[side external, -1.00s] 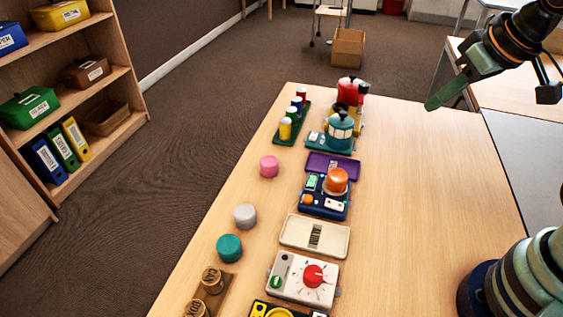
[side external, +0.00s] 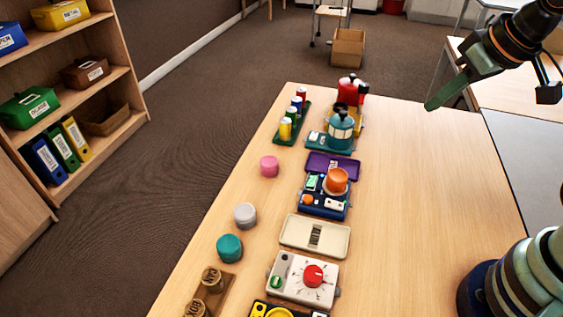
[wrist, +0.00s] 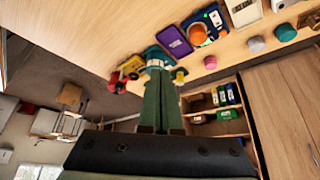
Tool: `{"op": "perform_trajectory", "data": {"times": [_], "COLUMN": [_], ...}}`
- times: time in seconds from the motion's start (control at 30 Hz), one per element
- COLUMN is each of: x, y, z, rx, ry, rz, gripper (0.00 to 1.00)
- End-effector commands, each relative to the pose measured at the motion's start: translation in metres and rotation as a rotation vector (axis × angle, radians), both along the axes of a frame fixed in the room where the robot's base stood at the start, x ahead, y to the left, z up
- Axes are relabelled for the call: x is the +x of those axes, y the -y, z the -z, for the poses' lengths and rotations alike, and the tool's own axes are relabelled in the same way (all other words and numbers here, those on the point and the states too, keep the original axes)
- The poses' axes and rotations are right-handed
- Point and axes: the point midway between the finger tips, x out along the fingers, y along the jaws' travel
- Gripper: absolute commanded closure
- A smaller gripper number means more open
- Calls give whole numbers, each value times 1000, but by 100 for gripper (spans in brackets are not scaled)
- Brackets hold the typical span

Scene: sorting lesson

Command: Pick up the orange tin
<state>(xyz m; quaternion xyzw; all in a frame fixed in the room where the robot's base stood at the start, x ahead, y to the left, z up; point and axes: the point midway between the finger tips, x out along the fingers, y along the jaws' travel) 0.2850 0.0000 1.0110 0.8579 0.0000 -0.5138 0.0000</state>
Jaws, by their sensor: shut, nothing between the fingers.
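The orange tin (side external: 336,178) sits on a dark blue box with buttons (side external: 325,205), near the middle of the table row. In the wrist view the orange tin (wrist: 194,32) shows near the top, on the blue box. My gripper (side external: 432,104) is at the upper right of the side view, well apart from the tin and to its right. Its green fingers are together with nothing between them; they also show in the wrist view (wrist: 157,82), pointing up the picture.
The wooden table (side external: 430,200) is clear on its right. A purple panel (side external: 331,166) and a teal pot (side external: 340,132) stand behind the tin. A cream panel (side external: 315,236) and a red-dial box (side external: 304,278) lie in front. Pink (side external: 269,167), grey (side external: 245,215) and teal (side external: 229,248) tins stand left.

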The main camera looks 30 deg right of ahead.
Motion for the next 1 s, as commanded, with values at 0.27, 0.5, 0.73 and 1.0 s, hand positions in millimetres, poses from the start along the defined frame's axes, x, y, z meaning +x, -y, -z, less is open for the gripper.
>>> {"op": "perform_trajectory", "data": {"times": [0.27, 0.5, 0.73, 1.0], "x": [0, 0, 0, 3], "y": [0, 0, 0, -2], "z": [0, 0, 0, 0], "rx": [0, 0, 0, 18], "ry": [0, 0, 0, -12], "rz": [0, 0, 0, 25], "gripper": [100, 54, 11, 11]}}
